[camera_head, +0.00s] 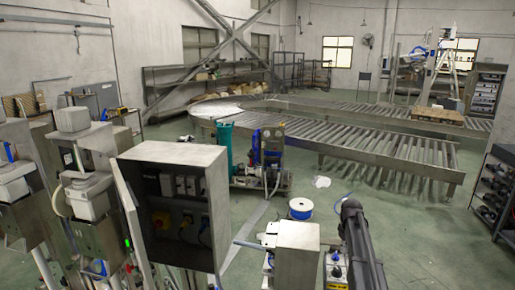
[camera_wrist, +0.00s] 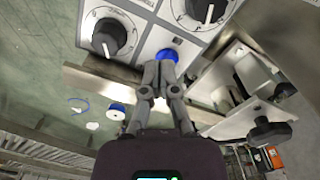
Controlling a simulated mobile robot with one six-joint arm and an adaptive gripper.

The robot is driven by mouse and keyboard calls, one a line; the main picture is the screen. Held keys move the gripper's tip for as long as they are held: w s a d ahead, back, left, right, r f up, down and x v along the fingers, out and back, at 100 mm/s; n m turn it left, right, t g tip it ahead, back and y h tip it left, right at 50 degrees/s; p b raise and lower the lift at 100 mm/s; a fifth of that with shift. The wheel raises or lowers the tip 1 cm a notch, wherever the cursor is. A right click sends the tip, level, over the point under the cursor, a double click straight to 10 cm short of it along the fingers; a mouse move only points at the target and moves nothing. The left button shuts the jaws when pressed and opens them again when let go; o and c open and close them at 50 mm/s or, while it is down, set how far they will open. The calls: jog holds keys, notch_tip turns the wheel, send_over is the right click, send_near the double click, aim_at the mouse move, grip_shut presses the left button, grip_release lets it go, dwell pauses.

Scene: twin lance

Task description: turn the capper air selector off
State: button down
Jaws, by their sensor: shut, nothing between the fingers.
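In the wrist view, a pale panel carries a black selector knob (camera_wrist: 110,37) with a white pointer line at left. A second black knob (camera_wrist: 206,10) with a white pointer is at the top. Their labels are too small to read, so I cannot tell which one is the capper air selector. A round blue button (camera_wrist: 167,56) sits between and below them. My gripper (camera_wrist: 159,66) is shut and empty, its fingertips right at the blue button and partly covering it. I cannot tell whether they touch it. In the head view my gripper cannot be made out.
In the wrist view, a metal bracket with black hand knobs (camera_wrist: 270,131) is at the right, close to my fingers. In the head view, an open grey electrical cabinet (camera_head: 176,200) stands at left and a roller conveyor (camera_head: 390,150) runs behind. A blue-edged spool (camera_head: 301,208) lies on the floor.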

aim_at(339, 263)
jog(key=shift+f+b, duration=1.95)
jog(key=shift+f, duration=0.3)
jog(key=shift+w+a, duration=0.3)
jog(key=shift+w, duration=0.25)
jog(key=shift+s+a, duration=0.15)
jog(key=shift+a, duration=0.2)
dwell(0.7)
jog(key=shift+s+d, duration=0.1)
jog(key=shift+s, duration=0.3)
jog(key=shift+r, duration=0.1)
dwell(0.3)
notch_tip(339, 263, up, 6)
jog(key=p, duration=0.6)
dwell(0.5)
